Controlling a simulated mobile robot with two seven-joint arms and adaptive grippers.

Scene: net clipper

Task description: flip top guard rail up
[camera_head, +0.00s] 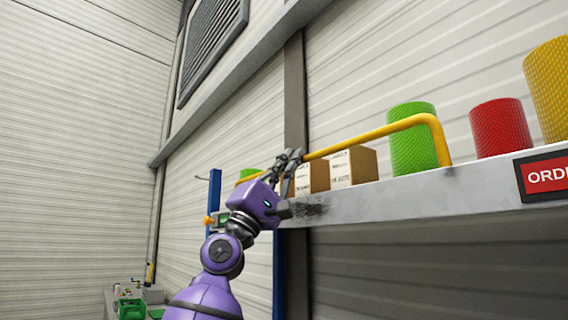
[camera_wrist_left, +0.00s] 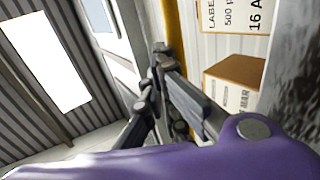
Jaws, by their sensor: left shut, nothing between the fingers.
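The yellow top guard rail (camera_head: 375,134) runs along the front of a high shelf in the head view. Its right end bends down to the shelf edge, and the bar stands above that edge, in front of the boxes. My left gripper (camera_head: 291,160) is at the rail's left part, its fingers close against the bar. In the left wrist view the gripper (camera_wrist_left: 156,75) is shut with nothing seen between its fingers, and the yellow rail (camera_wrist_left: 176,25) passes just beyond the fingertips. Whether they touch is hard to tell. My right gripper is not in view.
The grey shelf (camera_head: 400,200) holds cardboard boxes (camera_head: 353,167), a green net roll (camera_head: 412,140), a red roll (camera_head: 500,127) and a yellow roll (camera_head: 549,88). A red sign (camera_head: 545,174) hangs at the right. A blue post (camera_head: 278,275) stands below the shelf.

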